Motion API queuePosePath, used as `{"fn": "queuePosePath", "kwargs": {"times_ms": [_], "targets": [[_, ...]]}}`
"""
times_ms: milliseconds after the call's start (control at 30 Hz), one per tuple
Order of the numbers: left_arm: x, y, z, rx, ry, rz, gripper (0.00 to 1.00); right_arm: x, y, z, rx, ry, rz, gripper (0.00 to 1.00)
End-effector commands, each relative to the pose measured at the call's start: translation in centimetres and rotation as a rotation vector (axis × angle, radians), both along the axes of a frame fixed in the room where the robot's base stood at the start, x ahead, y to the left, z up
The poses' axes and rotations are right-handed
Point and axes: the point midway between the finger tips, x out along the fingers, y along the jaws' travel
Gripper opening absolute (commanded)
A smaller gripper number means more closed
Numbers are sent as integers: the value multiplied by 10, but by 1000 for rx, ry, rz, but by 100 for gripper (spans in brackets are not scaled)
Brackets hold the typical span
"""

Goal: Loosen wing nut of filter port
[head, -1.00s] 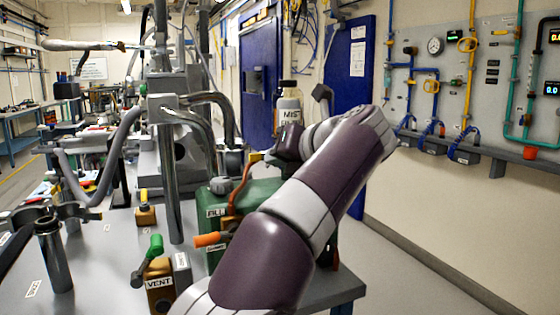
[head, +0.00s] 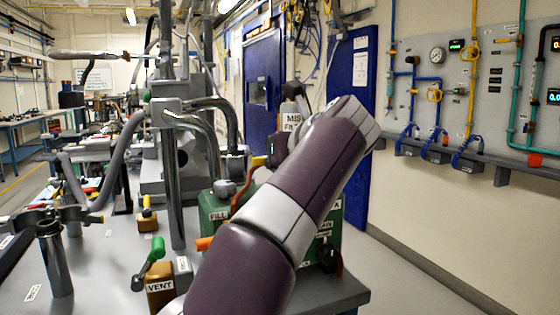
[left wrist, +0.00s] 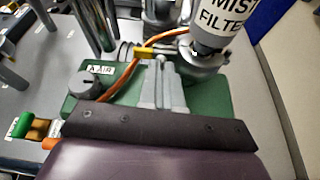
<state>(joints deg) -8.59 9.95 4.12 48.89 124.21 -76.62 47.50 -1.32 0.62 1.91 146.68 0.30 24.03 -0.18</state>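The mist filter (head: 293,118), a labelled bottle with a dark cap, stands upright on the green pump box (head: 217,205). In the left wrist view, the filter (left wrist: 222,18) rises from a metal port (left wrist: 203,62) at the top right of the green box (left wrist: 215,98). I cannot make out the wing nut. My left gripper (left wrist: 158,66) points over the box, left of the port, its grey fingers close together with nothing visible between them. Whether it touches the box is unclear. In the head view my purple forearm hides part of the box and filter. My right gripper is out of view.
An orange cable (left wrist: 125,75) and a yellow part (left wrist: 145,52) lie near the fingers. The green-handled VENT valve (head: 158,285) stands in front, beside metal pipes (head: 176,190). The floor at right is clear.

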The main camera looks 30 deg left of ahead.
Motion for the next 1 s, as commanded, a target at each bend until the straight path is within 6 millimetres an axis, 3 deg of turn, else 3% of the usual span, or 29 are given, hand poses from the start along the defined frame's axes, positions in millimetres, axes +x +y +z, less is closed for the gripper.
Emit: {"fn": "queuePosePath", "kwargs": {"times_ms": [233,267,300,633,767,1000], "targets": [[0,0,2,4,-5,-1,0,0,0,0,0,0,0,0],[0,0,2,4,-5,-1,13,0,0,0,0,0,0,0],[0,0,2,3,-4,-1,15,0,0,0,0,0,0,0],[-2,-3,3,1,-1,-2,15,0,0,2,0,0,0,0],[-13,-18,12,2,-1,-5,15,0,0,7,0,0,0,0],[-49,-64,38,3,-2,-7,15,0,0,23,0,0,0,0]]}}
